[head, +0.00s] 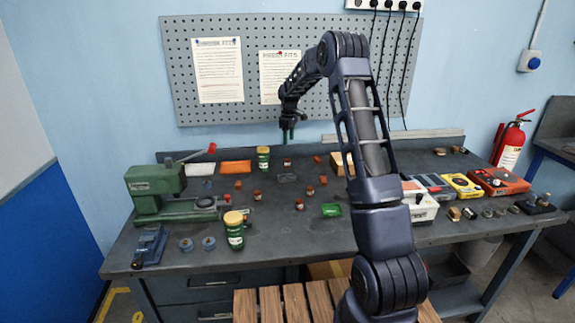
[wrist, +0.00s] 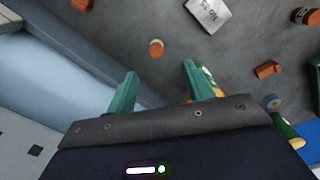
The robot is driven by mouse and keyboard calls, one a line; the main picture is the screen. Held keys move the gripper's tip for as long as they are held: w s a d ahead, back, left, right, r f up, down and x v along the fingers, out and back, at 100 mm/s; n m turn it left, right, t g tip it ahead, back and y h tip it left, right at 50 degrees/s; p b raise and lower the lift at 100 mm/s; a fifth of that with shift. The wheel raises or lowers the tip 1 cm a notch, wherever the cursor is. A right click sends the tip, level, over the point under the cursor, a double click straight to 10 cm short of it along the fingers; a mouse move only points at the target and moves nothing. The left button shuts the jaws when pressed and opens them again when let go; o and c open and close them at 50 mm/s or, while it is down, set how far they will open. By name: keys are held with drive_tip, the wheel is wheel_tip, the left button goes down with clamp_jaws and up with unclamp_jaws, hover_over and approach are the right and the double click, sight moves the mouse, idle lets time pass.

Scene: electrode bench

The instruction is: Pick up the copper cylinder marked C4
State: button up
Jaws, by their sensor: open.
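Several small copper cylinders stand on the dark bench. In the head view, one (head: 287,162) is near the back, below my gripper (head: 290,133), and others are at the middle (head: 310,190), the left (head: 257,194) and the front (head: 299,204). Their marks are too small to read, so I cannot tell which is C4. In the wrist view my gripper (wrist: 159,84) is open and empty, with green fingertips. A copper piece (wrist: 156,48) shows just beyond the gap between them, apart from both. A banded copper cylinder (wrist: 305,16) is at the upper right.
A grey plate with lettering (wrist: 208,12) lies near the copper pieces. A green press (head: 150,188) and green jars (head: 234,232) stand left. Meters (head: 461,186) crowd the right. A pegboard (head: 250,50) rises behind.

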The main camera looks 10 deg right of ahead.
sight(287, 160)
drive_tip(key=f, duration=0.4)
drive_tip(key=w+f, duration=0.1)
drive_tip(key=f, duration=0.8)
drive_tip(key=shift+w+a+f, duration=0.2)
drive_tip(key=shift+w, duration=0.1)
drive_tip(key=shift+c, duration=0.2)
clamp_jaws()
